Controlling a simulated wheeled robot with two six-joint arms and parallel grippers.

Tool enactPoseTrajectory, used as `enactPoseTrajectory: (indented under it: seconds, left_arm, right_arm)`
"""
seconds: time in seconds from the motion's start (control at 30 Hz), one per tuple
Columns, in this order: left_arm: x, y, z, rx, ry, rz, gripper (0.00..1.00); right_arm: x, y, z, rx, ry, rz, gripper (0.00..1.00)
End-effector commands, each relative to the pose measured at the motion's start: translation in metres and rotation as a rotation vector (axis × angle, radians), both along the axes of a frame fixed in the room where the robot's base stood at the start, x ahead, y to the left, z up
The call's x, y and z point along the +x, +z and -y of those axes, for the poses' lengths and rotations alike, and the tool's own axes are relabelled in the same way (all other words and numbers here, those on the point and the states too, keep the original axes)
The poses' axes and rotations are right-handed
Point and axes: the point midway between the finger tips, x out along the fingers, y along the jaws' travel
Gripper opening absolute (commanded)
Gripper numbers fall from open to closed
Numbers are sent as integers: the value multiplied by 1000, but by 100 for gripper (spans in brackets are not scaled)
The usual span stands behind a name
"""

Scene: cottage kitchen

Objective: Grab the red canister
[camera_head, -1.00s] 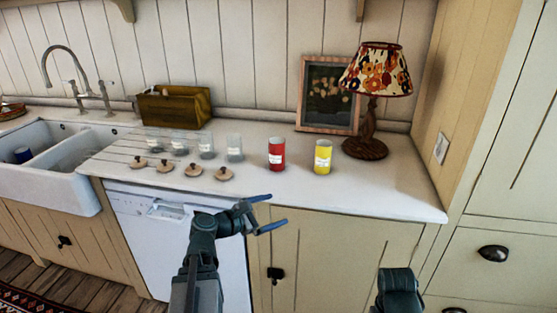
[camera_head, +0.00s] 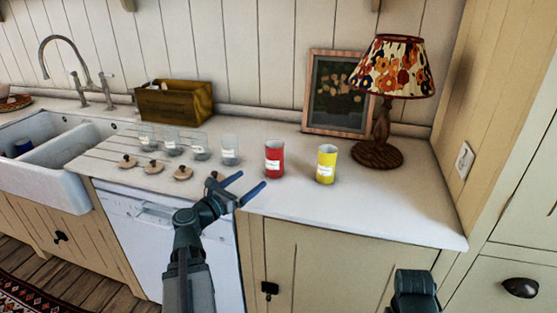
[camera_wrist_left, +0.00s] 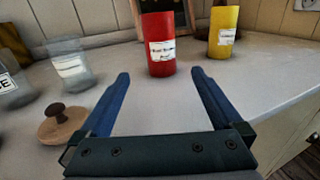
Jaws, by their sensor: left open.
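The red canister (camera_head: 274,160) stands upright on the white counter, with a white label on its front. In the left wrist view the red canister (camera_wrist_left: 158,45) is straight ahead, just beyond and between the fingertips. My left gripper (camera_head: 248,186) is open and empty, just in front of and to the left of the canister, over the counter's front edge. Its two blue fingers (camera_wrist_left: 161,75) are spread apart in the left wrist view and nothing lies between them. The right arm shows only as a dark piece at the bottom right; its gripper is not visible.
A yellow canister (camera_head: 326,164) stands close to the right of the red one. Glass jars (camera_head: 230,149) and wooden lids (camera_head: 182,172) are to the left. A lamp (camera_head: 379,140) and a picture frame (camera_head: 340,95) stand behind. The counter's right front is clear.

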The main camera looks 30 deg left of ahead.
Motion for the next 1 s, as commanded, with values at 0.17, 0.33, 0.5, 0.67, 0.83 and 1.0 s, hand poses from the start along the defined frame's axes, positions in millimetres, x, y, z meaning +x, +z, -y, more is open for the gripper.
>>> enactPoseTrajectory:
  seconds: [0.17, 0.33, 0.5, 0.67, 0.83, 1.0]
  left_arm:
    - [21, 0, 1, 0, -4, 0, 100]
    - [55, 0, 5, 1, -4, 0, 100]
    - [78, 0, 8, 1, -3, -1, 100]
    - [86, 0, 10, 1, -1, -1, 100]
    - [86, 0, 10, 1, -1, -1, 100]
    - [100, 1, 12, 1, -3, -1, 100]
  right_arm:
    - [0, 0, 0, 0, 0, 0, 50]
    - [0, 0, 0, 0, 0, 0, 50]
    - [0, 0, 0, 0, 0, 0, 50]
    - [0, 0, 0, 0, 0, 0, 50]
    - [0, 0, 0, 0, 0, 0, 50]
    - [0, 1, 0, 0, 0, 0, 50]
